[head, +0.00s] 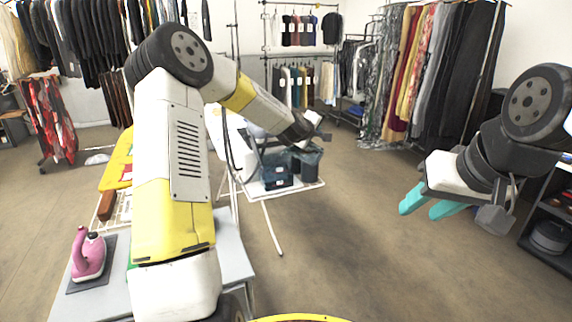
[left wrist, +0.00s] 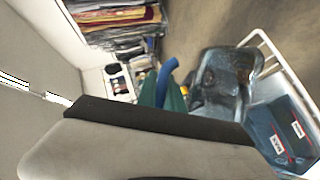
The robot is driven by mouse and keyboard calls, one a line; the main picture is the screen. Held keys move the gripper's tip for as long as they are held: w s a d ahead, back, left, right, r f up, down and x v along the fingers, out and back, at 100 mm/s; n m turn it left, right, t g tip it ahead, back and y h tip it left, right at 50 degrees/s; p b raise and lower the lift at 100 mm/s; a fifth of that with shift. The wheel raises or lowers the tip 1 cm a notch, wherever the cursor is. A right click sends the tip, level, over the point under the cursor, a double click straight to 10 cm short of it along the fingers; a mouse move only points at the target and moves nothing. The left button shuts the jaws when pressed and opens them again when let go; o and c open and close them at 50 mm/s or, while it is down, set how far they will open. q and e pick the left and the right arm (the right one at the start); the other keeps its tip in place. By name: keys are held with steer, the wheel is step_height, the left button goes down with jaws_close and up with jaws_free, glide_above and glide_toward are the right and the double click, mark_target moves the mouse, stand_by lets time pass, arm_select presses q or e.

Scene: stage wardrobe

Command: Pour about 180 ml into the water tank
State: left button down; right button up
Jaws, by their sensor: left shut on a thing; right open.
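My left gripper (head: 312,128) reaches out to the middle of the head view. In the left wrist view its teal fingers (left wrist: 172,102) are shut on the blue handle (left wrist: 166,78) of a dark, see-through jug (left wrist: 225,78). The jug (head: 309,157) hangs below the gripper in the head view. Beside it is a dark blue box with white labels (head: 276,178), probably the water tank; it also shows in the left wrist view (left wrist: 277,135). I cannot see the water level or an opening. My right gripper (head: 425,207) is open and empty at the right, with teal fingers.
The blue box stands on a low white rack (head: 300,188) with thin legs. A pink iron (head: 88,255) stands on a grey table (head: 238,262) at the left. Clothes racks line the back. A dark shelf (head: 540,228) is at the right edge. The middle floor is clear.

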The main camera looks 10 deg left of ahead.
arm_select(q)
steer(key=shift+a+r+n+h+p, duration=0.4)
steer(key=shift+a+r+n+h, duration=0.1)
steer(key=shift+a+r+n, duration=0.25)
stand_by(1.2)
steer(key=shift+d+f+m+y, duration=0.6)
steer(key=shift+d+f+m, duration=0.4)
steer(key=shift+d, duration=0.2)
steer(key=shift+a+f, duration=0.1)
steer(key=shift+f, duration=0.2)
steer(key=shift+w+d+f+m+y+b, duration=0.1)
steer(key=shift+d+m+y+b, duration=0.25)
steer(key=shift+d+m, duration=0.25)
steer(key=shift+d+f+m+g+y, duration=0.25)
steer(key=shift+d+m+g+y, duration=0.05)
steer(key=shift+m+y, duration=0.25)
stand_by(0.6)
